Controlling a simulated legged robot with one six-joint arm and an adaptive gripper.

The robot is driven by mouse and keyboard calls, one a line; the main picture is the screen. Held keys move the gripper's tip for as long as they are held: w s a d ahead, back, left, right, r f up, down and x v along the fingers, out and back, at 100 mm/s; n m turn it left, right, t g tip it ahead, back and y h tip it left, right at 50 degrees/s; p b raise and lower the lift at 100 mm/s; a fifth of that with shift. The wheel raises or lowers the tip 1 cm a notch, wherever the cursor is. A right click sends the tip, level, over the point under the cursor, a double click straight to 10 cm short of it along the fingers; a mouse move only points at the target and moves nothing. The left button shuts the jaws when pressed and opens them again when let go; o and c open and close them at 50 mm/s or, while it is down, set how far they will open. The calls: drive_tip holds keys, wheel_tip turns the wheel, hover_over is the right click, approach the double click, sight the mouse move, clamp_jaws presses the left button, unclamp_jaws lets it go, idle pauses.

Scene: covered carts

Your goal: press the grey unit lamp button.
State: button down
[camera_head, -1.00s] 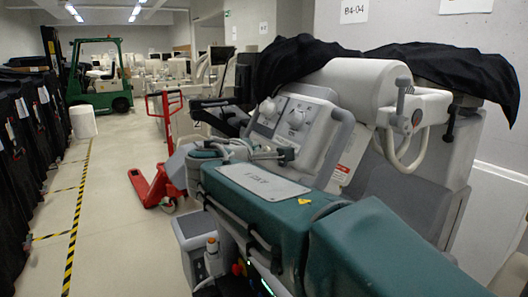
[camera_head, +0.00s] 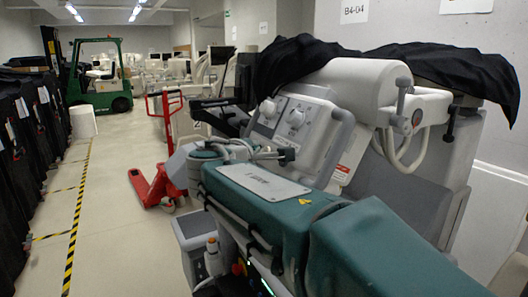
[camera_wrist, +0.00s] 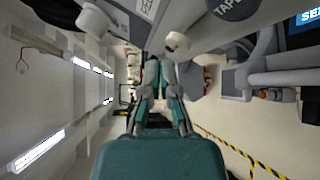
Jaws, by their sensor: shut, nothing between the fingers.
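My gripper is shut and empty, with teal and grey fingers. In the head view my arm reaches across in front of the unit, below its panel. Whether the fingertips touch anything cannot be told.
A black cloth (camera_head: 300,58) lies over the unit's top. A red pallet jack (camera_head: 155,185) stands beyond it on the left. A green forklift (camera_head: 100,82) is at the back. Black-covered carts (camera_head: 25,130) line the left side.

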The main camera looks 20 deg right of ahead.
drive_tip(key=shift+d, duration=0.1)
idle(0.3)
drive_tip(key=shift+d+f, duration=0.1)
drive_tip(key=shift+d, duration=0.25)
drive_tip(key=shift+d+f, duration=0.2)
drive_tip(key=shift+d, duration=0.15)
idle(0.7)
idle(0.4)
drive_tip(key=shift+a+r, duration=0.4)
drive_tip(key=shift+a, duration=0.3)
drive_tip(key=shift+a, duration=0.1)
drive_tip(key=shift+s+a+r, duration=0.15)
drive_tip(key=shift+a+r, duration=0.25)
drive_tip(key=shift+a, duration=0.3)
drive_tip(key=shift+s+a+r, duration=0.2)
drive_tip(key=shift+a+r, duration=0.2)
drive_tip(key=shift+a, duration=0.3)
drive_tip(key=shift+s+a+r, duration=0.15)
drive_tip(key=shift+a+r, duration=0.25)
drive_tip(key=shift+a, duration=0.3)
